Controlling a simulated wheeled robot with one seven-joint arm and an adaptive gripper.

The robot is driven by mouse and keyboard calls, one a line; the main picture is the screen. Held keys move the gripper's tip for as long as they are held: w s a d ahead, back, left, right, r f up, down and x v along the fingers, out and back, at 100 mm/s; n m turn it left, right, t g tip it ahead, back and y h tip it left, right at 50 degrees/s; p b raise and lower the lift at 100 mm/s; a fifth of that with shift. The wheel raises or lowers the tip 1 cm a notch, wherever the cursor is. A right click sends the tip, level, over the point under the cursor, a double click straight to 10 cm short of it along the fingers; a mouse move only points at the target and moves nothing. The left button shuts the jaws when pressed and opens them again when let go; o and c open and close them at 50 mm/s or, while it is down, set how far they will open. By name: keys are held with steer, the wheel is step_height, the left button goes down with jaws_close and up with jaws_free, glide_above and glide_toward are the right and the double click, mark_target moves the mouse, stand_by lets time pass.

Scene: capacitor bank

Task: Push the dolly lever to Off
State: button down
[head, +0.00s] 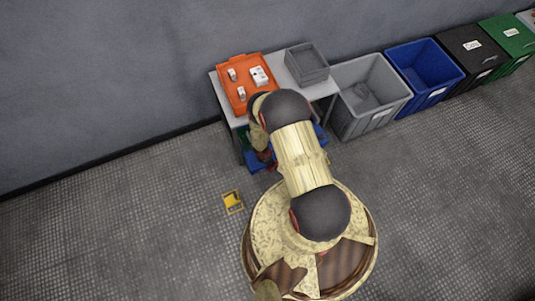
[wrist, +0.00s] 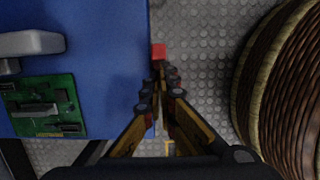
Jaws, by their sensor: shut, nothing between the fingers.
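My gripper (wrist: 160,76) is shut and empty, pointing over the edge of a blue surface. In the wrist view a small red block-like piece (wrist: 158,50) shows just beyond the fingertips, at that edge. I cannot tell whether it is the dolly lever, or whether the fingers touch it. No Off marking is readable. In the head view my arm hides most of the gripper, which is low beside the table. White parts (head: 259,76) lie in an orange tray (head: 265,105); they are too small to tell whether one bears a lever.
The blue surface (wrist: 100,45) carries a green circuit board (wrist: 67,92) and a grey part (wrist: 32,43). A grey box (head: 307,64) stands on the table. A grey bin (head: 366,85) and a blue bin (head: 424,64) stand right. A yellow marker (head: 232,202) lies on open floor.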

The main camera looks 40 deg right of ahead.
steer(key=shift+s+d, duration=0.1)
steer(key=shift+d, duration=0.55)
